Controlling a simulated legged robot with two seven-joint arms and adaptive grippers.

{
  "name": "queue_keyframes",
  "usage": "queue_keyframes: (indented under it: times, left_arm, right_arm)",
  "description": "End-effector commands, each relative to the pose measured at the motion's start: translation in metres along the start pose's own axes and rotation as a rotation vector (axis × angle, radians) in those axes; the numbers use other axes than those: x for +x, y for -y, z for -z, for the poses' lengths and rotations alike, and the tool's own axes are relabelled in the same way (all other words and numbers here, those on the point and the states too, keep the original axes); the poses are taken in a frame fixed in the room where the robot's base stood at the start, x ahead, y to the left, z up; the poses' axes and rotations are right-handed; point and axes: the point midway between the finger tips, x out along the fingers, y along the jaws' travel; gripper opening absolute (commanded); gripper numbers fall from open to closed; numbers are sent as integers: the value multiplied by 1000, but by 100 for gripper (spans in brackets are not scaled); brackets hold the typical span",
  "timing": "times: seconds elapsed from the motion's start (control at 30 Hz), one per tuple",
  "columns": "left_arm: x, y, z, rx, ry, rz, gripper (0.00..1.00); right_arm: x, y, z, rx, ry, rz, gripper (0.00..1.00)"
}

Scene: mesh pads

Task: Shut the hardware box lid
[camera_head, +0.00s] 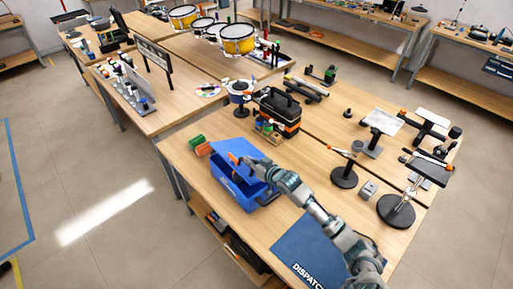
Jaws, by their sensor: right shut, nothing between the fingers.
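The blue hardware box (229,186) stands near the left front edge of the wooden table. Its top looks open, with a blue panel raised at the back that appears to be the lid (256,157). My right arm reaches in from the lower right. My right gripper (238,160) is shut and empty at the top of the box; I cannot tell whether it touches the lid. The arm hides part of the box's right side. My left gripper is not in view.
A black and orange toolbox (277,112) stands behind the box. Green and orange items (200,145) lie at its left. Black-based stands (397,210) are on the right. A dark blue dispatch mat (300,250) lies bare at the front edge.

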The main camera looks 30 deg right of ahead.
Motion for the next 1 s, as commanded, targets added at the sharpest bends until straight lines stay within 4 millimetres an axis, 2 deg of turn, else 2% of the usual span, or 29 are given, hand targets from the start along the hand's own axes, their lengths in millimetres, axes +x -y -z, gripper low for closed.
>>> queue_keyframes:
  times: [0.1,0.33,0.43,0.7,1.0]
  left_arm:
    - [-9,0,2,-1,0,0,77]
    - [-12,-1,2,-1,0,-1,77]
    - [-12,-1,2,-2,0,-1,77]
    - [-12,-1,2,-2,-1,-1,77]
    - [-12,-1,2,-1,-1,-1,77]
  right_arm:
    - [4,10,-16,-93,2,-25,0]
    - [12,21,-46,-251,1,-69,0]
    - [15,22,-56,-264,3,-73,0]
    - [19,26,-69,-264,2,-73,0]
    - [20,26,-75,-261,8,-72,0]
